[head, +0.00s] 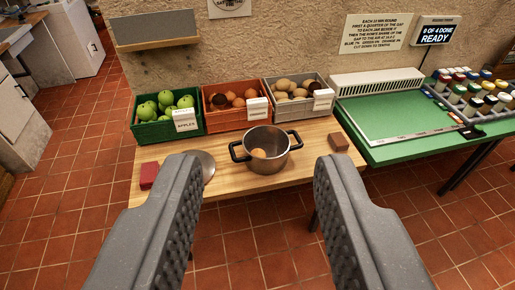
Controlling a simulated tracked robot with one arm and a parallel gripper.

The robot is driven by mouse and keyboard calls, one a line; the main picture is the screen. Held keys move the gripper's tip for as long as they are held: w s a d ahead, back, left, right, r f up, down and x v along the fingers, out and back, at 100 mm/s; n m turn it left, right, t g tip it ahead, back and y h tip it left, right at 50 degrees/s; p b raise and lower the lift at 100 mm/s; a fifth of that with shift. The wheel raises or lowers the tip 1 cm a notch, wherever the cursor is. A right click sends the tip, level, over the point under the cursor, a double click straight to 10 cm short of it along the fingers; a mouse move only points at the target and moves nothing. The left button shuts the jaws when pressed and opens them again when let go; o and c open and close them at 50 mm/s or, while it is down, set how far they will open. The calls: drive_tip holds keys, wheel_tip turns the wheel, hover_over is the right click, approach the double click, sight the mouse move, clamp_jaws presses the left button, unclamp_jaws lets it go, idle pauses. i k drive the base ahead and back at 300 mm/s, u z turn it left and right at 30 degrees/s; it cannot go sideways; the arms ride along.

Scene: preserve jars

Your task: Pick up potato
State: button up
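Potatoes (284,86) lie in the grey crate (297,108) at the back right of the wooden table; a white label card stands at its front, its text too small to read. A metal pot (268,160) with two dark handles stands on the table in front of the crates. One round orange-brown item (259,153) lies inside it; I cannot tell what it is. My gripper (257,185) is open, its two grey ridged fingers wide apart, with nothing held between them. The pot shows beyond the gap between the fingers.
A green crate (168,132) of apples and an orange crate (224,122) of brownish round produce stand left of the grey crate. A red block (149,174), a metal lid or plate (204,165) and a brown block (338,141) lie on the wooden table. A green table (391,113) with jars stands right.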

sight(283, 85)
drive_tip(key=i, duration=0.9)
drive_tip(key=z, duration=0.05)
